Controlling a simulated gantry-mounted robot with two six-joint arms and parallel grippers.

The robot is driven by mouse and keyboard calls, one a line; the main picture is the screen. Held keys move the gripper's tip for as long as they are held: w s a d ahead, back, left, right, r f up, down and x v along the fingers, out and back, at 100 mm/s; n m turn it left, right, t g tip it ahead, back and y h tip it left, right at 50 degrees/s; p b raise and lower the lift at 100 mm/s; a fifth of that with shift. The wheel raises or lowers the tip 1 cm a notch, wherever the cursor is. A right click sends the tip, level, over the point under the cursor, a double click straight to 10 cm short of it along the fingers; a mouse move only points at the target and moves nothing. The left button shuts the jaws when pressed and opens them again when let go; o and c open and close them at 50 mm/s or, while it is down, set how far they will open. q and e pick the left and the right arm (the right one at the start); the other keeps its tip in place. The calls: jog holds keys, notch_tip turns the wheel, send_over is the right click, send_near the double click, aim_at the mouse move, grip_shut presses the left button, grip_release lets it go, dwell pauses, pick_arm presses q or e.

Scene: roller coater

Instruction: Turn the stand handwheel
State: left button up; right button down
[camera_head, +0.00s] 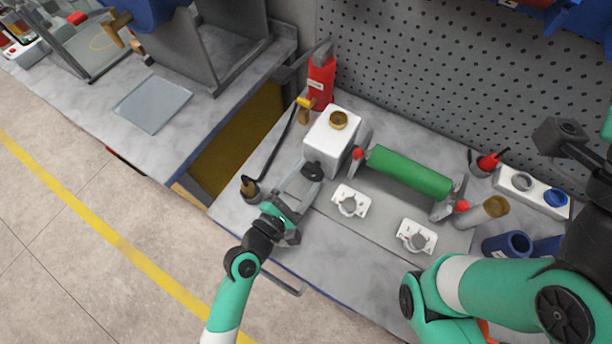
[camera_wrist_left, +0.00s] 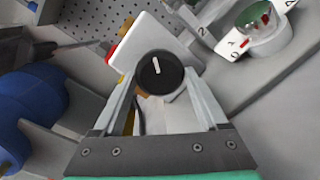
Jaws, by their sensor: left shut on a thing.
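A round black handwheel (camera_head: 312,170) with a white mark sits on the front of a white box-shaped stand (camera_head: 328,138) on the bench. It also shows in the left wrist view (camera_wrist_left: 160,71), between the two finger ends. My left gripper (camera_head: 303,180) reaches it from the front and is shut on it, one finger on each side. The white mark points nearly straight up in the wrist view. My right arm shows at the lower right of the head view; its gripper is not in view.
A green roller (camera_head: 408,172) lies right of the stand, with two white dial plates (camera_head: 350,201) (camera_head: 416,237) in front. A red bottle (camera_head: 320,82) stands behind, and a black-handled tool (camera_head: 250,187) is close left of my left gripper.

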pick_arm(q)
jog(key=o, duration=1.3)
jog(key=v, duration=1.1)
jog(key=shift+s+a+p, duration=0.2)
jog(key=shift+s+p, duration=0.05)
jog(key=shift+p, duration=0.1)
